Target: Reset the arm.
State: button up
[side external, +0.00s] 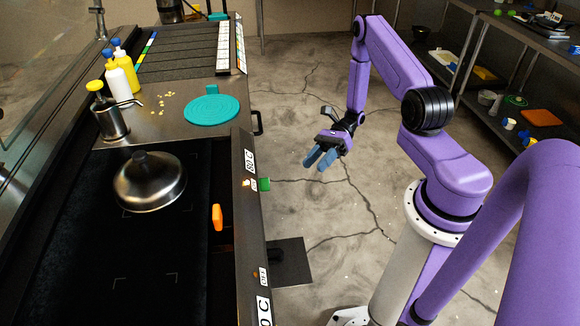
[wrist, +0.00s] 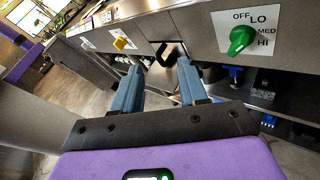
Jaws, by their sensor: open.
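My gripper (side external: 320,158) hangs in the air over the floor, to the right of the griddle's front edge in the side view. In the wrist view my gripper (wrist: 158,80) has its two blue fingers apart, with nothing between them. It is open and empty. The black griddle top (side external: 75,240) carries a steel dome lid (side external: 150,185), clear of my gripper. In the wrist view a green knob (wrist: 241,40) on the front panel sits to the right of the fingers, apart from them.
A teal round mat (side external: 212,110), squeeze bottles (side external: 120,75) and a steel canister (side external: 110,120) stand on the counter behind the griddle. An orange handle (side external: 217,216) is at the griddle's front edge. Shelves (side external: 500,110) stand at the right. The floor (side external: 290,100) between is open.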

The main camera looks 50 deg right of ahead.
jog(key=s+a+r+n+h, duration=0.6)
jog(key=r+n, duration=0.4)
jog(key=n, duration=0.7)
jog(key=s+a+r+n+h, duration=0.6)
jog(key=s+r+n+h, duration=0.3)
jog(key=n, duration=0.9)
jog(key=shift+s+a+r, duration=0.35)
jog(key=shift+s+r, duration=0.45)
jog(key=shift+s, duration=0.25)
dwell(3.5)
